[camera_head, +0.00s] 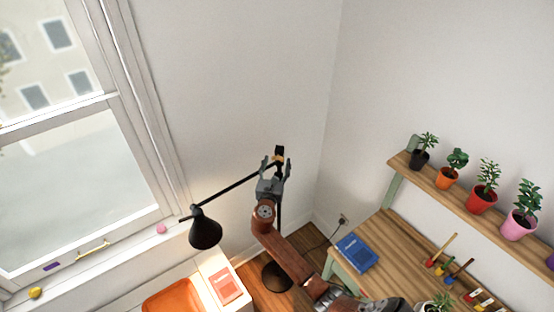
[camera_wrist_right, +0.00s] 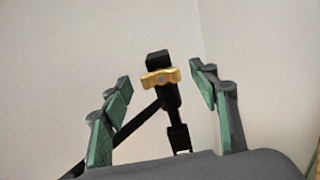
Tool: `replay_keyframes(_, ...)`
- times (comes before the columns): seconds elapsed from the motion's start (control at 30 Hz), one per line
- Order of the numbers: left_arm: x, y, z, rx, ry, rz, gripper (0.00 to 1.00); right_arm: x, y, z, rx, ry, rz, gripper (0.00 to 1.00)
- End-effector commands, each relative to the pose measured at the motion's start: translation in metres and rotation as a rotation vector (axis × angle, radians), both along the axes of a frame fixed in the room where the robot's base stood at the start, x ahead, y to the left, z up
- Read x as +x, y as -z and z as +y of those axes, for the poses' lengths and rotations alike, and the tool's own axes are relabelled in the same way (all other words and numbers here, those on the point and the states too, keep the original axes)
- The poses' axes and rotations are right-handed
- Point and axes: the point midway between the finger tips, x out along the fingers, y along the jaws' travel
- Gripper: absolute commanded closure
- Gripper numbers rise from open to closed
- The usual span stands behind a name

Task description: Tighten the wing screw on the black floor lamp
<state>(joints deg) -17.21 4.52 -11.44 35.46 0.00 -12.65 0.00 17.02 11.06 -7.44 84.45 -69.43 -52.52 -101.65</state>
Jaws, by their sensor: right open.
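The black floor lamp stands in the corner, with its cone shade (camera_head: 205,229) hanging at the left end of a slanted arm (camera_head: 236,185) and its round base (camera_head: 277,276) on the wood floor. A gold wing screw (camera_head: 278,158) sits at the lamp's top joint; it also shows in the right wrist view (camera_wrist_right: 160,78). My right gripper (camera_head: 276,167) is at the joint. In the right wrist view its green-padded fingers (camera_wrist_right: 160,95) are spread on either side of the screw, with gaps, not touching it. My left gripper is not in view.
A window with a sill is at left. A wooden desk (camera_head: 390,240) with a blue book (camera_head: 355,252) is at right, below a shelf (camera_head: 455,194) of potted plants. An orange seat (camera_head: 172,299) and an orange book (camera_head: 225,285) are below the shade.

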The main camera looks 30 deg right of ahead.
Motion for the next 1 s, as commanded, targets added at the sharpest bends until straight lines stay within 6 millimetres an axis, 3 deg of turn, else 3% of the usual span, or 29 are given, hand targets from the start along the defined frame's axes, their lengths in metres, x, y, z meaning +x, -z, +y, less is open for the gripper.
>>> replay_keyframes(0.17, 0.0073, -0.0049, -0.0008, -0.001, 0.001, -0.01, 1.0, 0.0119, -0.0004, -0.0092, 0.0, -0.002, 0.0, 0.45)
replay_keyframes(0.47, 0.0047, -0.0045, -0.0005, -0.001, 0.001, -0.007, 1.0, 0.0136, 0.001, -0.0112, 0.001, -0.001, 0.0, 0.45)
replay_keyframes(1.0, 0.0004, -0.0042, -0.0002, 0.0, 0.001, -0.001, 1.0, 0.0133, 0.0011, -0.011, 0.002, -0.001, 0.001, 0.81)
